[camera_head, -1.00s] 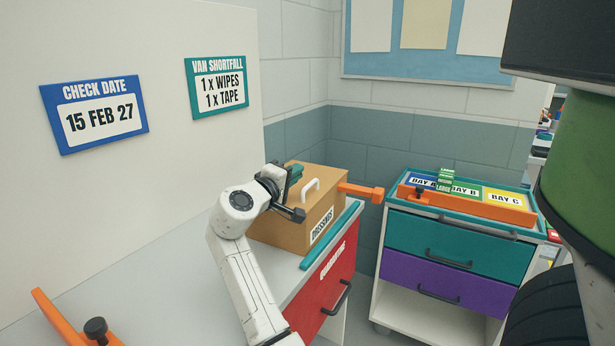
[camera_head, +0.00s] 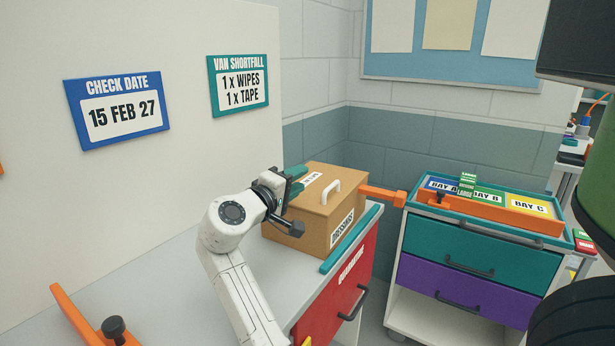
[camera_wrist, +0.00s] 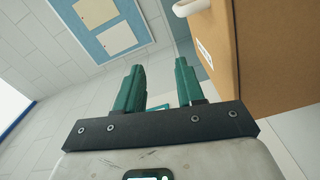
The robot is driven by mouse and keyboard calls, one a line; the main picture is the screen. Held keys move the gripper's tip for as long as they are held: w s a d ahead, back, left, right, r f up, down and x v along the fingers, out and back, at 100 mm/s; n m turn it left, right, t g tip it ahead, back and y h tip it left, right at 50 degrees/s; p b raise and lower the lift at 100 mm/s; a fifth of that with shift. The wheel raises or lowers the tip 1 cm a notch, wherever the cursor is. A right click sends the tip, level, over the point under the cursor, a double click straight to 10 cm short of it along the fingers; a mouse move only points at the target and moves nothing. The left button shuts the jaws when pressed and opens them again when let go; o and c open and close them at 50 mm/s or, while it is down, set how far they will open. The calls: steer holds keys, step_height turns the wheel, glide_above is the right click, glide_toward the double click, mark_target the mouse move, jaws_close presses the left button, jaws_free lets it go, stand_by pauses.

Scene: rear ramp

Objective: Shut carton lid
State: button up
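The carton (camera_head: 310,231) is a tan box with a "DRESSINGS" label on its front side, standing on the grey counter. Its lid (camera_head: 341,200) lies flat across the top and looks shut, with a white handle (camera_head: 333,186) and a white label on it. My gripper (camera_head: 296,180) is at the lid's left edge in the head view; whether it touches is unclear. In the wrist view its two teal fingers (camera_wrist: 159,80) are apart with nothing between them. The carton (camera_wrist: 278,55) is right of the fingers there, part of the handle (camera_wrist: 190,7) showing.
The counter (camera_head: 165,275) has a red drawer (camera_head: 335,300) and a teal front strip (camera_head: 350,240). An orange clamp bar (camera_head: 382,194) juts out right of the carton. Another orange piece (camera_head: 80,318) is at lower left. A trolley (camera_head: 455,245) with bay trays stands right.

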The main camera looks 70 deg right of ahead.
steer(key=shift+v, duration=2.05)
